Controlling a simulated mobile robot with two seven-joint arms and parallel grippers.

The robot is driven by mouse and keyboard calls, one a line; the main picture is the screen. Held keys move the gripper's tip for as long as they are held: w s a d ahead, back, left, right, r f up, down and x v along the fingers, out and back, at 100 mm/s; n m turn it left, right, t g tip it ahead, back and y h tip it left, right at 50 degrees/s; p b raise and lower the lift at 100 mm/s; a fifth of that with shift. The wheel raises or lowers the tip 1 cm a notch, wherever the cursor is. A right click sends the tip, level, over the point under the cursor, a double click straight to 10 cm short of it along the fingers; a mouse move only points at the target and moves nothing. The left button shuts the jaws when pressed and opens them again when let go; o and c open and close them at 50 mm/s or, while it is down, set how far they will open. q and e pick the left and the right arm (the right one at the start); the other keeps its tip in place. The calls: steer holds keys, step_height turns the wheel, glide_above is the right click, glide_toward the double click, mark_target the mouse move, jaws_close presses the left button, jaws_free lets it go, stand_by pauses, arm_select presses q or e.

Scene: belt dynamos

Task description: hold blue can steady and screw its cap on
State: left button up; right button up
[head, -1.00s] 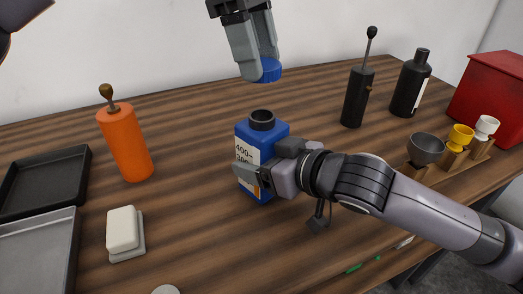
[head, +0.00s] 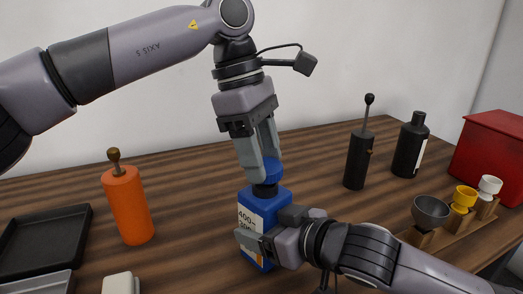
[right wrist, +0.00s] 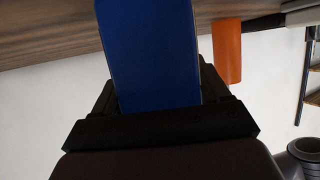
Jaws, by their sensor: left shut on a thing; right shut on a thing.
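The blue can (head: 282,202) stands upright on the wooden table with a pale label on its front. My right gripper (head: 262,243) is shut around the can's body from the right. The can also fills the middle of the right wrist view (right wrist: 150,55), between the jaws. My left gripper (head: 262,165) points down from above, shut on the blue cap (head: 271,172). The cap is directly over the can's dark neck (head: 265,190), at its top. I cannot tell whether the threads are engaged.
An orange bottle (head: 127,205) stands left, near a black tray (head: 45,238) and a white block (head: 121,284). A black pump bottle (head: 359,160), a black bottle (head: 410,147), small cups on a wooden rack (head: 455,230) and a red box (head: 493,145) are at right.

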arm_select(q)
steer(key=shift+f, duration=0.7)
steer(key=shift+f, duration=0.55)
arm_select(e)
jaws_close()
arm_select(q)
steer(key=m, duration=0.2)
steer(key=m+g+y, duration=0.1)
steer(key=m, duration=0.2)
steer(key=shift+w+d, duration=0.15)
steer(key=m, duration=0.4)
steer(key=shift+d+g+y, duration=0.1)
steer(key=shift+g+y, duration=0.3)
steer(key=m, duration=0.2)
steer(key=m+y, duration=0.1)
steer(key=m, duration=0.2)
steer(key=shift+d+m+y, duration=0.1)
steer(key=shift+m+y, duration=0.2)
steer(key=m+y, duration=0.1)
steer(key=m, duration=0.4)
steer(key=shift+d, duration=0.1)
